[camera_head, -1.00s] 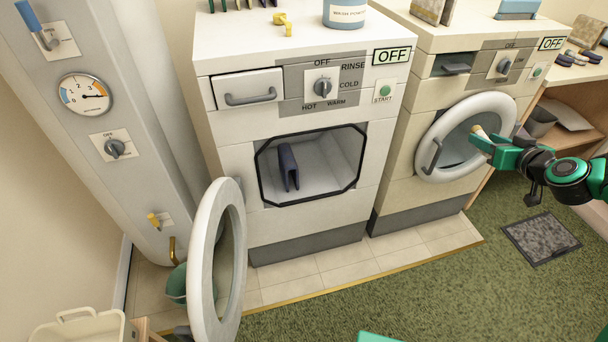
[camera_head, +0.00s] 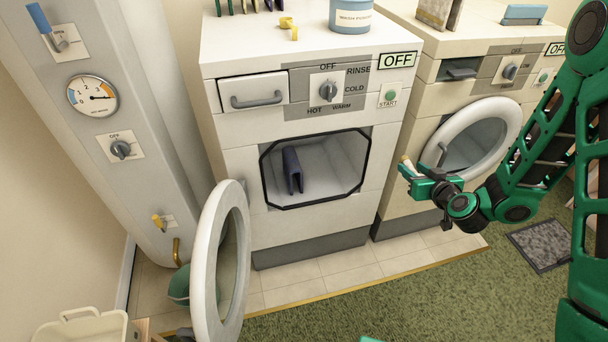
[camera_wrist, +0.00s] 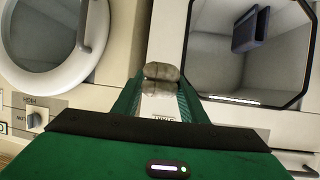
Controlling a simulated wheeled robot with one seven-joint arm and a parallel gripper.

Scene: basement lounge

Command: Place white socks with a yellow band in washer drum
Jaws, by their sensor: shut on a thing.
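My gripper (camera_head: 405,169) is shut on a small pale bundle, the white socks (camera_head: 407,161). A yellowish tint shows on it in the head view. In the wrist view the bundle (camera_wrist: 161,72) sits between the green fingertips (camera_wrist: 160,88) and looks grey-white; no band is clear there. The washer (camera_head: 232,146) has its round door (camera_head: 208,262) swung open to the left. Its drum (camera_head: 335,170) is open, with a dark blue folded item (camera_head: 292,170) inside. My gripper is outside the drum, to the right of the opening.
A second machine (camera_head: 405,197) stands at right, its round door (camera_head: 437,140) in place behind my gripper. A grey boiler (camera_head: 120,70) stands at left, a cream basket (camera_head: 85,330) at bottom left. Green carpet (camera_head: 400,300) lies clear in front.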

